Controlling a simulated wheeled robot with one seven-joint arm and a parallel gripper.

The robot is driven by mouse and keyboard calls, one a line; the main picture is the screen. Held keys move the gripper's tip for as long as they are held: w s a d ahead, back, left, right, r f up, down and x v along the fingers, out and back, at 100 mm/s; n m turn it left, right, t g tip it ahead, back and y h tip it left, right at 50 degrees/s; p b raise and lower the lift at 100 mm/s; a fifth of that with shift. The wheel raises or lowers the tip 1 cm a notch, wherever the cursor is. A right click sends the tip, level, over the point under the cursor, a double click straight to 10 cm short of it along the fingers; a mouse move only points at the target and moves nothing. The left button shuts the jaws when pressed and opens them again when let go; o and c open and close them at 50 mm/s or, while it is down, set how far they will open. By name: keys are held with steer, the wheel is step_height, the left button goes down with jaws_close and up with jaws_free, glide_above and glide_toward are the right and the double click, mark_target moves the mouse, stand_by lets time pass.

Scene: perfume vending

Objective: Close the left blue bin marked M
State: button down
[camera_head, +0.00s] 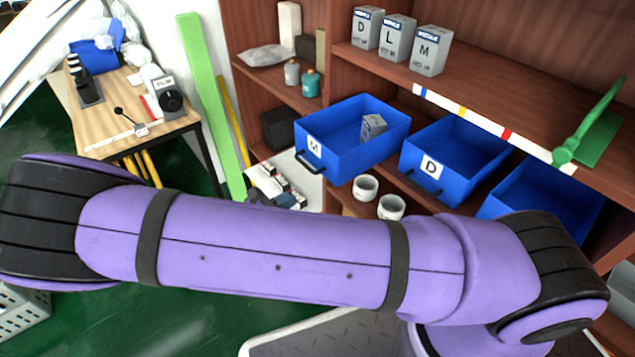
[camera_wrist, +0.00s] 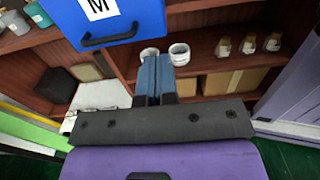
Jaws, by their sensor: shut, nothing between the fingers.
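The left blue bin marked M (camera_head: 345,163) sticks out from the shelf in the head view, with a small grey box (camera_head: 372,127) inside. Its front face (camera_wrist: 125,22), white M label and black handle (camera_wrist: 108,38) show at the top of the wrist view; the rest is cut off there. My gripper (camera_wrist: 153,60) is shut and empty, its blue fingers side by side. In the wrist view the fingertips lie below and to the right of the handle, apart from the bin. In the head view my purple arm crosses the front, and I cannot clearly make out the gripper.
The blue bin marked D (camera_head: 425,182) and another blue bin (camera_head: 535,200) stand to the right. White cups (camera_head: 365,188) sit on the shelf below. Boxes marked D, L and M (camera_head: 430,52) stand above. A green post (camera_head: 208,100) and wooden table (camera_head: 115,125) are left.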

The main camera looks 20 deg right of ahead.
mark_target(337, 173)
steer(key=x, duration=1.3)
steer(key=shift+w+d, duration=0.1)
steer(key=shift+d, duration=0.25)
steer(key=x, duration=1.9)
steer(key=shift+w+d+f, duration=0.1)
steer(key=shift+d, duration=0.4)
steer(key=shift+d, duration=0.1)
steer(key=shift+a, duration=0.35)
steer(key=v, duration=1.4)
